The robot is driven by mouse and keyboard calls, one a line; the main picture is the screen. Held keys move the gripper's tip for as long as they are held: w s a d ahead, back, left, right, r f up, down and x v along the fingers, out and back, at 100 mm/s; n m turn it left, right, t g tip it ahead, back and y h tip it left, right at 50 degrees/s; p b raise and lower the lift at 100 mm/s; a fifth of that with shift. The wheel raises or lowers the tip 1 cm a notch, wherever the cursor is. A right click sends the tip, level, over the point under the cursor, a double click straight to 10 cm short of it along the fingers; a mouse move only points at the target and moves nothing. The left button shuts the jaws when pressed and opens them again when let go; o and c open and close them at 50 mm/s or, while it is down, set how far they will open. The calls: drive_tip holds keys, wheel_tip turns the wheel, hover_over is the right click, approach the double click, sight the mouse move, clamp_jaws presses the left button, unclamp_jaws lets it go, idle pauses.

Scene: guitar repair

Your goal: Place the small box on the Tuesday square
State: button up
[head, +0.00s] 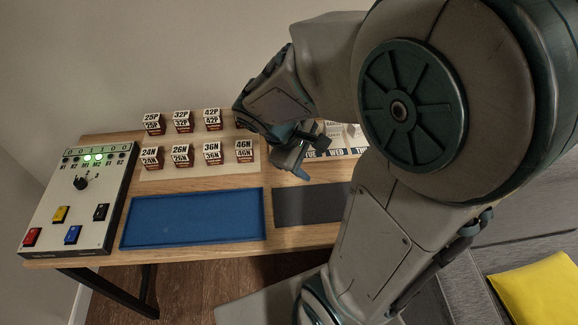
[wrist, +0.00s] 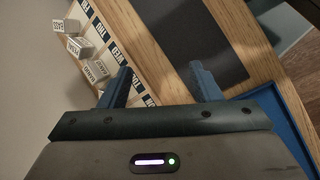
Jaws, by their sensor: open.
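The day strip (head: 345,149) is a white mat with day labels, partly hidden behind my arm in the head view. It runs diagonally at the upper left of the wrist view, and its TUE label (wrist: 135,88) shows beside my left finger. Small pale boxes stand on or beside the strip, among them one (wrist: 58,26) at the far left, one (wrist: 76,47) and one (wrist: 97,70) nearest my finger. I cannot tell which is the task's small box. My gripper (wrist: 161,72) is open and empty above the table; it also shows in the head view (head: 308,158).
A dark grey mat (head: 300,207) and a blue tray (head: 192,218) lie along the front of the wooden table. Several labelled boxes (head: 181,152) stand on pale mats at the back. A control panel (head: 82,198) with coloured buttons and a lit green lamp is at the left.

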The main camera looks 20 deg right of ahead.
drive_tip(key=s+a+r+m+t+y, duration=0.2)
drive_tip(key=s+a+r+m+y, duration=0.3)
drive_tip(key=a+m, duration=0.1)
drive_tip(key=shift+s+a+r+m+t+y, duration=0.15)
drive_tip(key=shift+a+r+m+t+y, duration=0.2)
drive_tip(key=shift+m, duration=0.55)
